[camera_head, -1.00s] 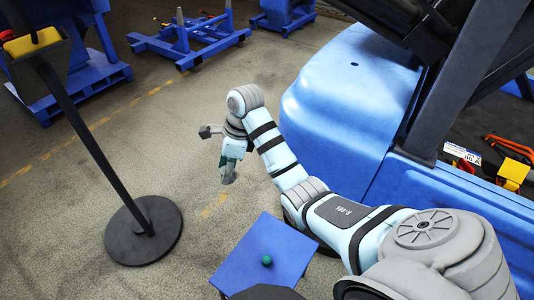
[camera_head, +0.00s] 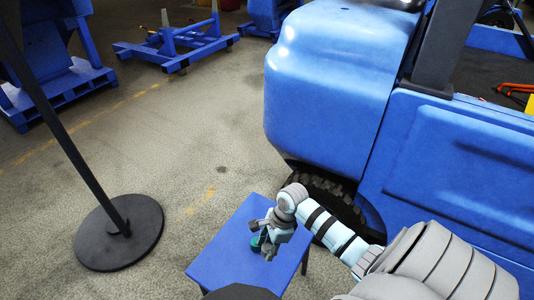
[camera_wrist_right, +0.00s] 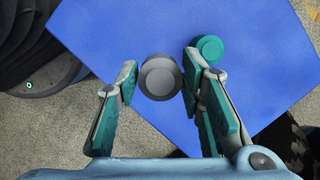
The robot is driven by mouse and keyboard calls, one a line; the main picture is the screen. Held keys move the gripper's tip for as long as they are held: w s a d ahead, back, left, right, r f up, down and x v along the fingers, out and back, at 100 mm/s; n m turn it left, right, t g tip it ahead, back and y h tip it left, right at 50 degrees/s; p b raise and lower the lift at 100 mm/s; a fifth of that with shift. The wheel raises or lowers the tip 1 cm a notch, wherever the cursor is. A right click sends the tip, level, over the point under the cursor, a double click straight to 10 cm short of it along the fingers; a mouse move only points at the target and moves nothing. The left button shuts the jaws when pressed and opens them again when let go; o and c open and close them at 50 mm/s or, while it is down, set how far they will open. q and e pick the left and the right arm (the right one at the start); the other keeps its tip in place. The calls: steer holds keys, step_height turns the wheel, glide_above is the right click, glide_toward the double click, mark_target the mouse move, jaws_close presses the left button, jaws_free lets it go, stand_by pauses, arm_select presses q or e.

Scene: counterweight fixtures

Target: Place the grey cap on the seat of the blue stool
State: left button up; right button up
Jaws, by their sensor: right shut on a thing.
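The blue stool (camera_head: 232,258) stands low in front of me in the head view. Its flat seat (camera_wrist_right: 250,75) fills much of the right wrist view. My right gripper (camera_head: 262,242) is over the seat, pointing down. In the right wrist view its two fingers are shut on the round grey cap (camera_wrist_right: 160,77), one on each side. I cannot tell whether the cap touches the seat. A small round green piece (camera_wrist_right: 208,48) is on the seat beside the cap, close to the right fingertip. The gripper partly hides it in the head view (camera_head: 257,241). My left gripper is not in view.
A blue vehicle (camera_head: 335,85) with a black tyre (camera_head: 330,198) stands right of the stool. A black post on a round base (camera_head: 120,232) stands at the left. A blue pallet (camera_head: 60,92) and a blue frame (camera_head: 178,48) are farther back. The floor between is open.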

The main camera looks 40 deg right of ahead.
mark_target(270, 247)
step_height(270, 247, down, 3)
steer(key=shift+w+f+b, duration=0.1)
steer(key=shift+b, duration=0.35)
steer(key=shift+f+b, duration=0.55)
steer(key=shift+f, duration=0.25)
step_height(270, 247, down, 2)
steer(key=shift+f+b, duration=0.15)
steer(key=shift+b, duration=0.55)
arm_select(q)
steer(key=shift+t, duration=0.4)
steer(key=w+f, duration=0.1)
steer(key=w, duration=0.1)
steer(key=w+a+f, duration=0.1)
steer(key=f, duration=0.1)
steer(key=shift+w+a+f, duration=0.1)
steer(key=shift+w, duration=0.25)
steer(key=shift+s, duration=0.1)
arm_select(e)
steer(key=o, duration=0.5)
